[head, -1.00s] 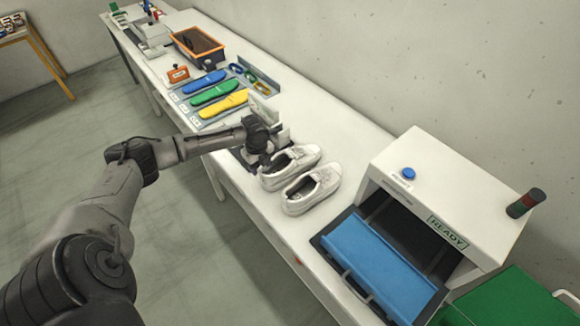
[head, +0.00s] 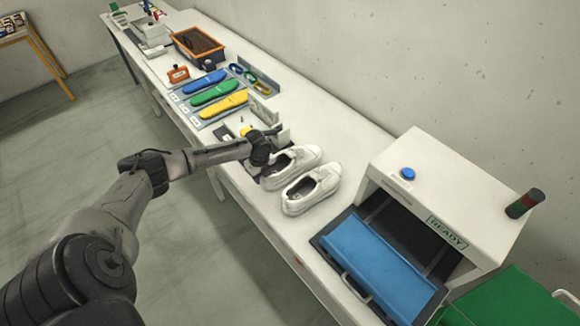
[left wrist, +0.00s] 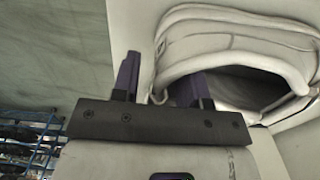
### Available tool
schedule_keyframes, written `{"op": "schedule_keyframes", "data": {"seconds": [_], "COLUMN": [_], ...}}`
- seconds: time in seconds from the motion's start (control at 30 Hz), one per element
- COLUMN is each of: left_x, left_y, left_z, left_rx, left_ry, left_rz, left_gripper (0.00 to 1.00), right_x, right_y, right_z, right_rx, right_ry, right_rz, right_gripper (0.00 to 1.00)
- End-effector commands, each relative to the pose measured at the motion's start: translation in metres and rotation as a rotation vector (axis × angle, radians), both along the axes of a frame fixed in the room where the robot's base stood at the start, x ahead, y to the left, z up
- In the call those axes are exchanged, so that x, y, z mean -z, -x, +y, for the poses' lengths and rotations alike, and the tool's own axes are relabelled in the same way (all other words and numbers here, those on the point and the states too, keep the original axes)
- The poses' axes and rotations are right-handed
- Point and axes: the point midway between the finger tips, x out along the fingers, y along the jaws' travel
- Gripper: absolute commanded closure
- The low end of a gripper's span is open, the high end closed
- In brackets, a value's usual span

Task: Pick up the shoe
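Two white shoes stand side by side on the white table, a far one (head: 297,158) and a near one (head: 312,188). My left gripper (head: 270,166) is at the heel end of the far shoe, partly hidden behind my wrist. In the left wrist view, the gripper (left wrist: 158,85) has its two fingers apart. One finger is outside the shoe's heel (left wrist: 185,60) and the other reaches into the shoe's opening, with the heel wall between them. A gap shows beside the outer finger. My right gripper is out of view.
A machine marked READY (head: 440,185) with a blue tray (head: 380,265) stands right of the shoes. Blue, green and yellow insoles (head: 222,104) lie to the left, with an orange bin (head: 198,46) beyond. The table (head: 265,225) is clear in front of the shoes.

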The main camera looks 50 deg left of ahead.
Motion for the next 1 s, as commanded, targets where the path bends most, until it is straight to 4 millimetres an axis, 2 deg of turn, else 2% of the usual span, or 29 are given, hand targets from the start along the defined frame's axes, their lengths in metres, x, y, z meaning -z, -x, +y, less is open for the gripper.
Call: {"op": "schedule_keyframes", "data": {"seconds": [0.07,0.4,1.0], "left_x": [-0.0002,-0.0003,-0.0019], "left_y": [0.0,0.0001,0.0004], "left_z": [0.0001,0.0001,0.0006], "left_rx": [0.0,0.0,-0.001], "left_ry": [0.0,0.0,-0.001], "left_rz": [0.0,0.0,0.001], "left_gripper": [0.68,1.0,1.0], "right_x": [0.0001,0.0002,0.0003], "right_y": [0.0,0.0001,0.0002], "right_z": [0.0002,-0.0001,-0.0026], "right_rx": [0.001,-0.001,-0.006], "right_ry": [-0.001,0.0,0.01], "right_rz": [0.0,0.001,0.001], "right_gripper": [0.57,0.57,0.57]}}
